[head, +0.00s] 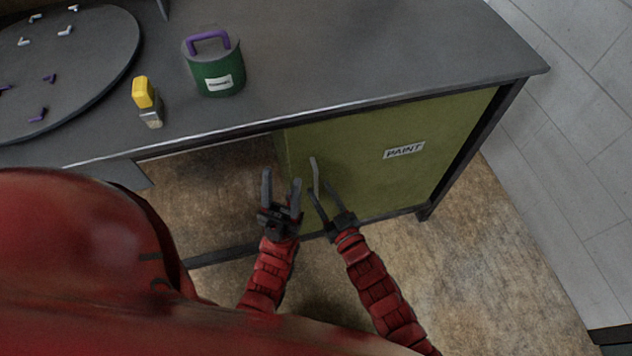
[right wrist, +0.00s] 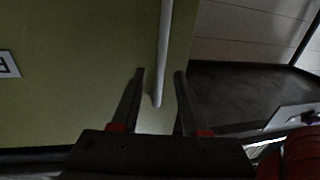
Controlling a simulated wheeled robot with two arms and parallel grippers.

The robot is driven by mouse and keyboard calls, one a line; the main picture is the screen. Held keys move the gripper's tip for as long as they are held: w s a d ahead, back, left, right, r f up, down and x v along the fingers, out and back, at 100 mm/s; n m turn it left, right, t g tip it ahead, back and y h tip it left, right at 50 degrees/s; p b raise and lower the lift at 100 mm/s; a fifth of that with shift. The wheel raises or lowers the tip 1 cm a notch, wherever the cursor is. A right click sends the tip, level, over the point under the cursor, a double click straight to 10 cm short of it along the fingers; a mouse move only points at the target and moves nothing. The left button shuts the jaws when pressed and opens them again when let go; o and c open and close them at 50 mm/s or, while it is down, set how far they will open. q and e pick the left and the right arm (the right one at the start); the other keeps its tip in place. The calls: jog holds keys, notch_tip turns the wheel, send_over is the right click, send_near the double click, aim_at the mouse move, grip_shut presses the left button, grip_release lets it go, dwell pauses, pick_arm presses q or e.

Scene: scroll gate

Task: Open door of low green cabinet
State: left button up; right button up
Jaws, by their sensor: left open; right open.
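The low green cabinet's door (head: 370,160) is a flat olive panel under the dark countertop, with a "PAINT" label (head: 404,150). It looks shut. Its pale bar handle (head: 314,174) stands near the door's left edge and also shows in the right wrist view (right wrist: 164,50). My right gripper (head: 321,191) is open at the handle's lower end. In the right wrist view, the bar's lower end appears between its two fingers (right wrist: 159,72); contact is not visible. My left gripper (head: 282,180) is open and empty, just left of the handle, before the open bay.
On the countertop (head: 330,50) stand a green tin with a purple handle (head: 218,80), a yellow-topped bottle (head: 147,100) and a round dark board (head: 70,70) with small pieces. An open bay (head: 215,185) lies left of the door. Floor right of the cabinet is clear.

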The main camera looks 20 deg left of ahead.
aim_at(317, 185)
jog(key=shift+x, duration=1.8)
grip_shut()
